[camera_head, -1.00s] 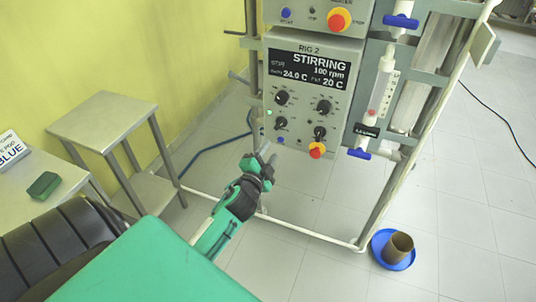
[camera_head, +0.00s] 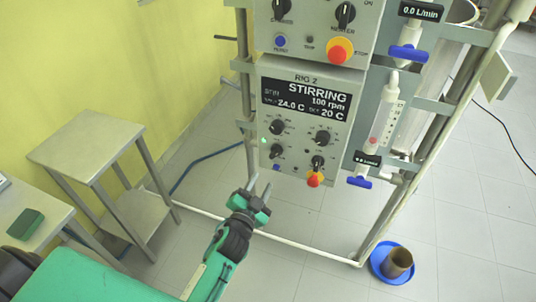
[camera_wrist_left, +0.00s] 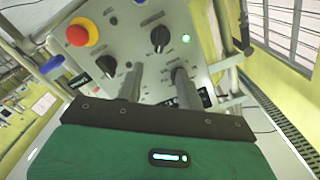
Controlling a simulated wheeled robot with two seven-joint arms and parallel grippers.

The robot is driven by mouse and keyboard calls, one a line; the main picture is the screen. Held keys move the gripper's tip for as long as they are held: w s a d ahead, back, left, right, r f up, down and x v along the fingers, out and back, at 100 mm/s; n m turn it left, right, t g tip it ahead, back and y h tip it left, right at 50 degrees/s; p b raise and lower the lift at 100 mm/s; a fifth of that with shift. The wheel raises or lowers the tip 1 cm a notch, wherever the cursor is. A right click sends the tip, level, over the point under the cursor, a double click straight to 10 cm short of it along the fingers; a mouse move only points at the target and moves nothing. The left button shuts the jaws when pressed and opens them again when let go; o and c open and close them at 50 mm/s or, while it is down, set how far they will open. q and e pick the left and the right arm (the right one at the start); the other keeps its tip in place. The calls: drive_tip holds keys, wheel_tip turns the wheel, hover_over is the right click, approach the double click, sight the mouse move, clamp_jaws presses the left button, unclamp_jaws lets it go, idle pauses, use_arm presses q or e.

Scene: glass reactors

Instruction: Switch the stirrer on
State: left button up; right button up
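The Rig 2 control panel (camera_head: 300,138) hangs on a metal frame. Its black display (camera_head: 305,98) reads STIRRING, 100 rpm, about 24 C and 20 C. Below are several black knobs, among them a lower right one (camera_head: 318,162) and a lower left one (camera_head: 277,152). A small green light (camera_head: 264,141) glows at the left edge. My left gripper (camera_head: 260,186) is just below the panel's lower left corner in the head view, fingers apart and empty. In the left wrist view the open fingers (camera_wrist_left: 157,73) point at the panel (camera_wrist_left: 135,55), and a black knob (camera_wrist_left: 160,38) shows beyond them. My right gripper is out of view.
A red-and-yellow stop button (camera_head: 315,179) sits at the panel's bottom edge, right of a blue button (camera_head: 277,167). Another panel (camera_head: 310,45) is above. A flowmeter with a blue valve (camera_head: 360,182) is at the right. A metal side table (camera_head: 85,140) stands left.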

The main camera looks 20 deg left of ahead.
sight(275, 155)
use_arm(q)
drive_tip(key=w+p, duration=0.1)
drive_tip(key=w, duration=0.6)
drive_tip(key=shift+w+d, duration=0.1)
drive_tip(key=shift+w, duration=0.3)
drive_tip(key=shift+w+p, duration=0.35)
drive_tip(key=shift+w, duration=1.15)
drive_tip(key=shift+w+f, duration=0.1)
drive_tip(key=shift+w, duration=0.25)
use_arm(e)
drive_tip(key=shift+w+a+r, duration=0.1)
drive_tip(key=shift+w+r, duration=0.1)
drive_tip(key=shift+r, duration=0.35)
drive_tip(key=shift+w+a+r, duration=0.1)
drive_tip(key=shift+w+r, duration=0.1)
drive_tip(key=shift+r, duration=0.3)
